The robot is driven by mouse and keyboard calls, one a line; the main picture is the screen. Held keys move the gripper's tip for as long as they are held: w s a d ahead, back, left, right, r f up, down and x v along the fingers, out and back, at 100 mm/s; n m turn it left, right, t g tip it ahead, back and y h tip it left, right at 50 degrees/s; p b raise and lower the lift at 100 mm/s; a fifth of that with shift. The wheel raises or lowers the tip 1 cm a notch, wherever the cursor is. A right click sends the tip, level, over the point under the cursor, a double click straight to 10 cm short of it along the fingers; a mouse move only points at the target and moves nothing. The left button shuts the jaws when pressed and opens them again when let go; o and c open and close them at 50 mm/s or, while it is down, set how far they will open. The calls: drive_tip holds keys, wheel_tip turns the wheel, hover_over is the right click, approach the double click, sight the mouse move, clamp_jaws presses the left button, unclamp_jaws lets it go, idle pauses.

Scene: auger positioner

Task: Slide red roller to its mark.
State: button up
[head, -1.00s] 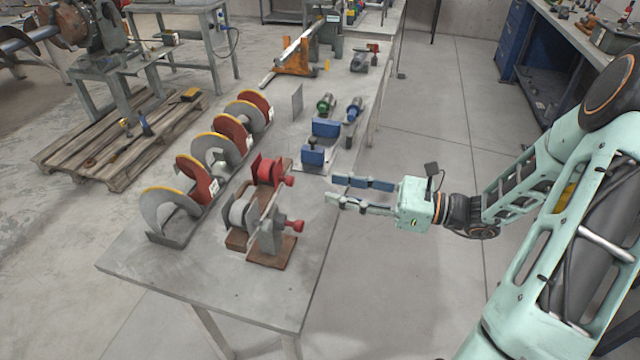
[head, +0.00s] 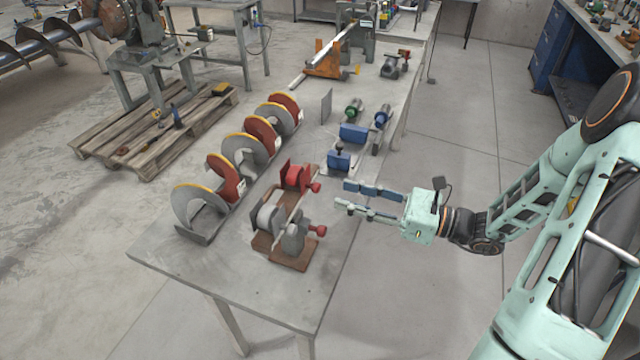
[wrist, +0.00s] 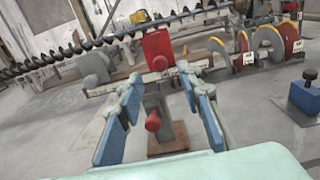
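The red roller (head: 294,177) sits at the far end of a small brown-based fixture (head: 297,263) on the grey bench; a red block there shows in the wrist view (wrist: 158,47). A grey roller (head: 267,217) is at the near end. A pale bar (wrist: 118,88) runs along the fixture; no mark can be made out on it. Two red knobs, a far one (head: 315,187) and a near one (head: 320,231), stick out toward my gripper (head: 341,195). My gripper is open and empty, right of the knobs, with a gap. One knob shows between its fingers in the wrist view (wrist: 153,120).
Auger flights with yellow edges (head: 244,150) stand in a row behind the fixture. Blue clamp blocks (head: 339,160) and a thin grey plate (head: 326,106) stand farther along the bench. The bench's near corner (head: 240,275) is bare. A pallet (head: 150,140) lies on the floor.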

sight(316, 184)
drive_tip(key=x, duration=0.8)
drive_tip(key=shift+c, duration=0.2)
clamp_jaws()
